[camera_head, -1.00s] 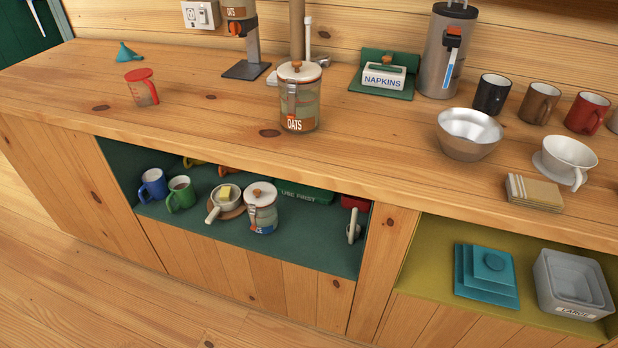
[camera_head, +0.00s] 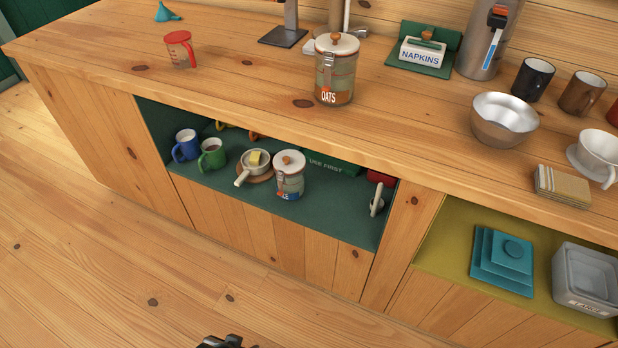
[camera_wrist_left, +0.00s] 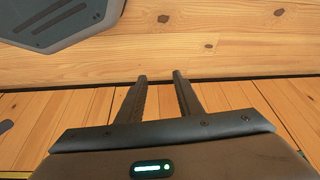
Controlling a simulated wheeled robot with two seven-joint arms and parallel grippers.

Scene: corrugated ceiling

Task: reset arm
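My left gripper (camera_wrist_left: 160,76) shows in the left wrist view, its two dark fingers apart with nothing between them. Bare wooden planks lie behind the fingertips. In the head view, a small dark part of one of my arms (camera_head: 220,342) just enters at the bottom edge, over the floor; I cannot tell its finger state there. My right gripper is not identifiable in either view.
The wooden counter (camera_head: 235,95) carries an oats jar (camera_head: 336,70), a red measuring cup (camera_head: 180,50), a metal bowl (camera_head: 503,122) and mugs. The floor (camera_head: 110,270) in front is clear.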

